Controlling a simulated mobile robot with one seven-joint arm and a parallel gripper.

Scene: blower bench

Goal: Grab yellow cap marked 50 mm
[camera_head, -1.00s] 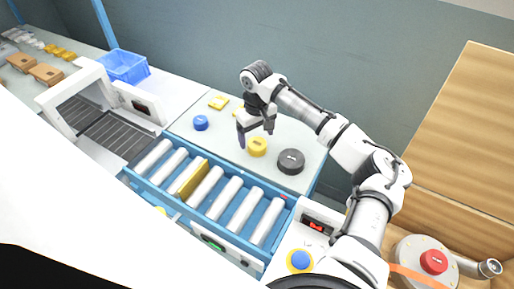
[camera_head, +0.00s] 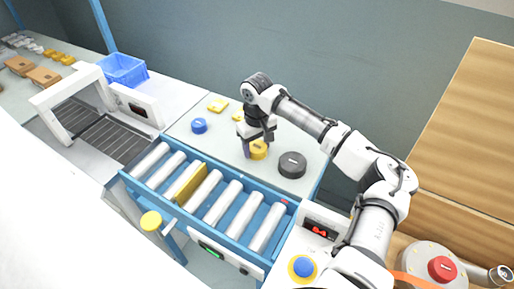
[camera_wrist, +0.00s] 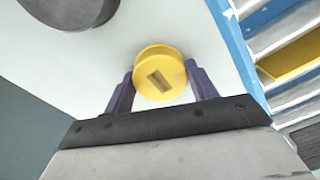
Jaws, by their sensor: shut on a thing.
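A round yellow cap (camera_head: 258,150) stands on the pale table behind the roller conveyor. In the wrist view the yellow cap (camera_wrist: 160,74) has a dark marking on its top, too small to read. My gripper (camera_head: 256,148) is down at the cap, and its purple fingers (camera_wrist: 161,88) are on either side of it, shut on it. The cap appears to be still at table level. A larger dark grey cap (camera_head: 292,164) lies to its right, and a blue cap (camera_head: 199,126) to its left.
The roller conveyor (camera_head: 245,218) with a yellow plate (camera_head: 188,183) between rollers runs in front of the table. Yellow pieces (camera_head: 217,105) lie behind the blue cap. A blue crate (camera_head: 122,70) stands at the far left.

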